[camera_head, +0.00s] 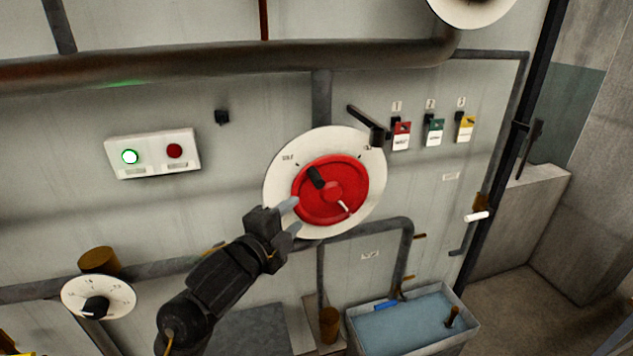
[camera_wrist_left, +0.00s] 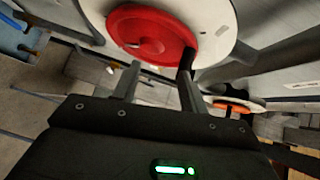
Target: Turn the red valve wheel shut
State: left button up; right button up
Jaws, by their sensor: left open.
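The red valve wheel (camera_head: 349,181) is a solid red disc on a round white dial plate (camera_head: 280,173) on the grey wall. It carries a black knob (camera_head: 316,177) at its upper left and a white mark at its lower right. My left gripper (camera_head: 292,216) is at the lower left edge of the wheel, with its fingers apart. In the left wrist view the red wheel (camera_wrist_left: 147,35) lies just beyond the open fingers (camera_wrist_left: 157,82). One finger is close to the black knob; I cannot tell whether they touch. My right gripper does not show.
A black lever (camera_head: 366,123) sticks out at the plate's upper right. Coloured tags (camera_head: 434,132) hang to the right. A switch box (camera_head: 152,154) with a lit green button is on the left. A smaller dial (camera_head: 98,298) is lower left. A water-filled basin (camera_head: 465,322) stands below right.

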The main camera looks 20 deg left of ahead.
pick_arm(q)
jog(key=m+t, duration=0.1)
jog(key=m, duration=0.1)
send_near(316, 178)
jog(key=w+a+f, duration=0.1)
jog(key=shift+n, duration=0.3)
jog(key=w+b, duration=0.2)
jog(key=w, duration=0.1)
jog(key=w+d+b, duration=0.1)
jog(key=w+b, duration=0.2)
jog(key=w+d+b, duration=0.1)
jog(key=w+b, duration=0.1)
jog(key=w, duration=0.1)
jog(key=shift+w+d+f, duration=0.1)
jog(key=shift+w+f, duration=0.15)
jog(key=shift+w+r+b, duration=0.25)
jog(key=shift+w+b, duration=0.2)
jog(key=shift+w, duration=0.2)
jog(key=shift+d, duration=0.1)
grip_shut()
